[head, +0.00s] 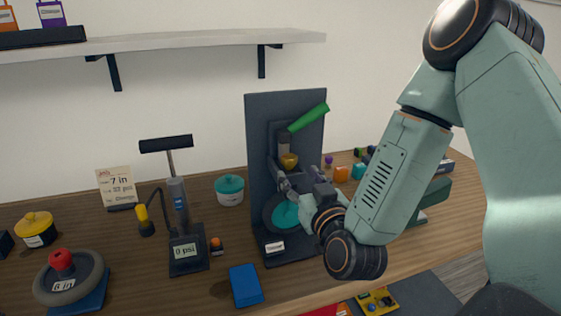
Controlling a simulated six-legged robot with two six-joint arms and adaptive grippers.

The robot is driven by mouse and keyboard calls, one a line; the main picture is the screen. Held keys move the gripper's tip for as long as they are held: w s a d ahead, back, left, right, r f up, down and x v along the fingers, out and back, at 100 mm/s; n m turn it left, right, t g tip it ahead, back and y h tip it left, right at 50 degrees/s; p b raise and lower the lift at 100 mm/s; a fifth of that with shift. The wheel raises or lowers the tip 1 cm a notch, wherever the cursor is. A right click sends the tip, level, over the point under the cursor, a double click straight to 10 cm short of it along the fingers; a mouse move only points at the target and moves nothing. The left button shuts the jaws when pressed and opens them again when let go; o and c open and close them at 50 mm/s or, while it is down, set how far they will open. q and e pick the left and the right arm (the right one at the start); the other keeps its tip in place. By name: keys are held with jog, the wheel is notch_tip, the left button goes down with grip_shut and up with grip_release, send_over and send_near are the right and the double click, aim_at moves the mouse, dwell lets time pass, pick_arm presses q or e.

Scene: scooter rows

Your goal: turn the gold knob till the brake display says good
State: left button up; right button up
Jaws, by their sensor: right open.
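The gold knob (289,161) sits on a dark upright brake stand (258,130), below a green lever (309,117) that slants up to the right. A teal disc (286,214) is low on the stand. My right gripper (287,187) is open in front of the stand, its fingers just below the knob and over the upper edge of the disc. I cannot tell whether it touches either. A small white plate (275,246) is on the stand's base; its writing is too small to read. My left gripper is not in view.
A pump (178,215) with a display reading 0 psi stands left of the stand. A blue block (245,285), a teal pot (229,190) and a wheel (68,278) on a blue base are on the wooden bench. Several small coloured pieces lie behind my right arm. A shelf (180,42) hangs above.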

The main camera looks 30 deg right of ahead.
aim_at(292, 162)
jog(key=shift+w+d+r, duration=0.2)
jog(key=shift+w+d, duration=0.7)
jog(key=shift+w, duration=0.05)
jog(key=w, duration=0.4)
jog(key=shift+a+f, duration=0.1)
jog(key=shift+a, duration=0.1)
jog(key=shift+w+d+f, duration=0.1)
jog(key=shift+w+d, duration=0.1)
jog(key=shift+w, duration=0.05)
jog(key=shift+d, duration=0.2)
jog(key=shift+s+d, duration=0.1)
jog(key=shift+d, duration=0.1)
jog(key=shift+s+a, duration=0.15)
jog(key=shift+s, duration=0.1)
jog(key=shift+w+a+r, duration=0.1)
jog(key=shift+a+r, duration=0.1)
jog(key=shift+c, duration=0.9)
jog(key=shift+w+f, duration=0.15)
jog(key=shift+w, duration=0.15)
jog(key=shift+c, duration=1.4)
jog(key=shift+d+f, duration=0.1)
jog(key=shift+d, duration=0.15)
jog(key=c, duration=0.3)
jog(key=shift+a, duration=0.2)
jog(key=c, duration=0.4)
jog(key=shift+s, duration=0.1)
